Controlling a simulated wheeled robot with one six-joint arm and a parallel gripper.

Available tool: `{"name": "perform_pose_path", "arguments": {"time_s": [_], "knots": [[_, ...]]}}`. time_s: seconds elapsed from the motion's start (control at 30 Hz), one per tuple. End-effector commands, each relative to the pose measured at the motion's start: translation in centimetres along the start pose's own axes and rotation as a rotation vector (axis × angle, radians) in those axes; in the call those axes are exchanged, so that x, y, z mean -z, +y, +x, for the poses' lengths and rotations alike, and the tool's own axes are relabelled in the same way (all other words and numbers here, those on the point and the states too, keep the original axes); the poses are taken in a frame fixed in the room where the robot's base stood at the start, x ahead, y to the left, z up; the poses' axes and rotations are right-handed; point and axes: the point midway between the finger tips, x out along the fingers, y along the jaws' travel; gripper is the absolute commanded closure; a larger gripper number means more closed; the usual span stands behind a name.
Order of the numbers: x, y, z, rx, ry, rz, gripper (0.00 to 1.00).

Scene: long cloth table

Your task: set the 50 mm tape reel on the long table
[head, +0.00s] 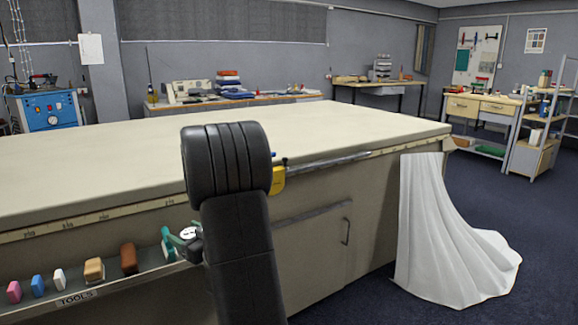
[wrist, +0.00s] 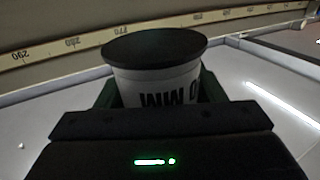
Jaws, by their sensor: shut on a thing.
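The tape reel (wrist: 150,75) shows in the wrist view with a dark round top and a pale side. My gripper (wrist: 155,98) is shut on the reel, with a dark green finger at each side. The reel looks upright; its lower part is hidden behind the gripper body. In the head view my black arm stands before the long table (head: 100,160) and hides most of the gripper area. The table's pale cloth top is broad and bare. The numbered edge strip (wrist: 70,42) runs behind the reel.
A tray labelled TOOLS (head: 76,298) along the near side holds several small blocks, a brown item (head: 129,259) and a green item (head: 168,243). A yellow item (head: 278,180) is at the table edge beside my arm. White cloth (head: 445,235) hangs to the floor at right.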

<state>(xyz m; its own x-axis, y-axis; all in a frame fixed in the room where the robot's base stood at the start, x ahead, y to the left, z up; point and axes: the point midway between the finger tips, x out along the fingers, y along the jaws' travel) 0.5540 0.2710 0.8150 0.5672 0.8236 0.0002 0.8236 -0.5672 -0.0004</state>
Motion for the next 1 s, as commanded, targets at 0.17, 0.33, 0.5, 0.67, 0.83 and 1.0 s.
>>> {"name": "perform_pose_path", "arguments": {"time_s": [0.17, 0.33, 0.5, 0.67, 0.83, 1.0], "knots": [[-3.1, 3.6, -2.2, -0.141, -0.004, 0.004, 0.68], [-7.5, 8.2, -6.4, -0.357, -0.008, 0.005, 0.68], [-12.0, 12.1, -12.3, -0.606, -0.009, 0.002, 0.68], [-14.7, 14.1, -16.9, -0.781, -0.006, -0.001, 0.68], [-16.4, 15.0, -20.4, -0.903, -0.005, -0.001, 0.68], [-16.2, 15.4, -22.4, -0.973, 0.002, -0.001, 0.68]]}}
